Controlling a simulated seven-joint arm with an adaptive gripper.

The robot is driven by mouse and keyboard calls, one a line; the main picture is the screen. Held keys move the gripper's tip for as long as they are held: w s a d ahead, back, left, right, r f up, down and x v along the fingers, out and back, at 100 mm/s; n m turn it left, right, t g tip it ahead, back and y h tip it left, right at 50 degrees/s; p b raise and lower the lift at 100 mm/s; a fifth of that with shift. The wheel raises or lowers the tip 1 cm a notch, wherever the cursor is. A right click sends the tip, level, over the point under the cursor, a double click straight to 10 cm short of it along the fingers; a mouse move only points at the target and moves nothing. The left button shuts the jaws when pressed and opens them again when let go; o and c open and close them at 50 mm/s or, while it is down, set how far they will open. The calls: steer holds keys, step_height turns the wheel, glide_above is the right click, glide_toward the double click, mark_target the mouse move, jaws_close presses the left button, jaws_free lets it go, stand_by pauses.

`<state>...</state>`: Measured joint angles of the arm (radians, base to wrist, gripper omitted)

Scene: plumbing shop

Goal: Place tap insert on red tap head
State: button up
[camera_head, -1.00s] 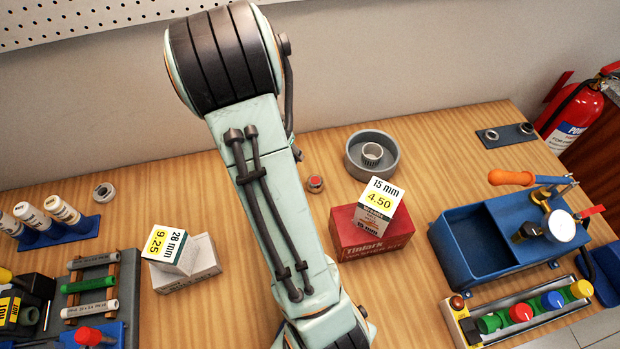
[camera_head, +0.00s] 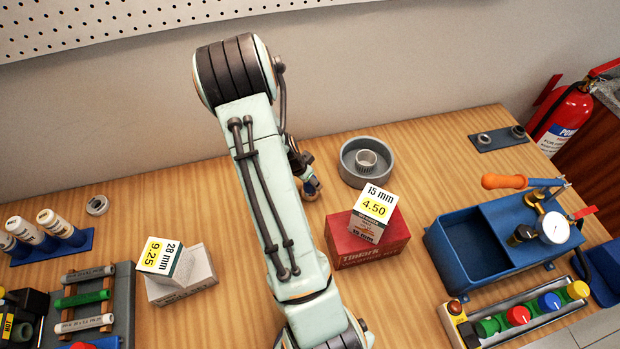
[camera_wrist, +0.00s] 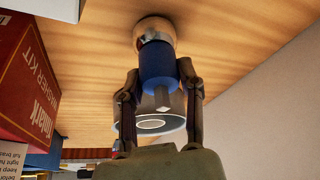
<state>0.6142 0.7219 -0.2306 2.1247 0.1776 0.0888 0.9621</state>
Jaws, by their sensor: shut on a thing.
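In the wrist view my gripper (camera_wrist: 160,77) is shut on the tap insert (camera_wrist: 157,62), a blue cylinder with a grey stem end between the fingers. In the head view my gripper (camera_head: 304,170) is partly behind my arm, just left of the grey dish, over where the red tap head was.
A grey round dish (camera_head: 348,172) with a ring inside stands just right of my gripper. A red box (camera_head: 345,248) with a 15 mm carton on it is in front. A blue tray (camera_head: 468,252) is further right.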

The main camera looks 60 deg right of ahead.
steer(key=o, duration=1.1)
steer(key=shift+f, duration=0.1)
steer(key=s+v, duration=0.1)
steer(key=v, duration=1.1)
steer(key=w+a+r+n+t+y, duration=0.25)
steer(key=a+r+n, duration=0.2)
steer(key=a, duration=0.55)
steer(key=s+a+r+n+y, duration=0.1)
steer(key=s+a+n, duration=0.2)
steer(key=a+n, duration=0.2)
steer(key=s+a+r+n+g, duration=0.1)
steer(key=s+a+r+n, duration=0.1)
steer(key=a+n, duration=0.4)
steer(key=s+a+r+n+y, duration=0.1)
steer(key=s+a+r+n, duration=0.1)
steer(key=s+a+n, duration=0.3)
steer(key=shift+a+r+n+g+y, duration=0.15)
steer(key=shift+a+n+g+y, duration=0.25)
steer(key=shift+a, duration=0.9)
